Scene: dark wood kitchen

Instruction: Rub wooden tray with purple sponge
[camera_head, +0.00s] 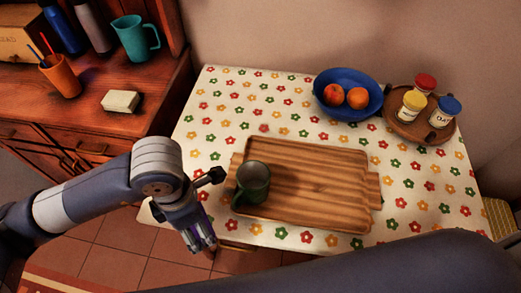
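The wooden tray (315,188) lies flat on the table, with a dark green mug (252,184) standing on its left part. My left gripper (203,240) points down just left of the tray, at the table's front-left edge. Purple slivers (204,194) show at its fingers; they look like the purple sponge held there, mostly hidden by the gripper. The gripper and sponge are apart from the tray in the picture. My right gripper is not in view; only a large part of my own arm crosses the bottom right.
A blue bowl (328,104) with fruit and a round wooden board (399,125) with several jars stand at the back right of the flowered table (215,100). A cream block (121,101), an orange cup and a teal jug are on the sideboard at left.

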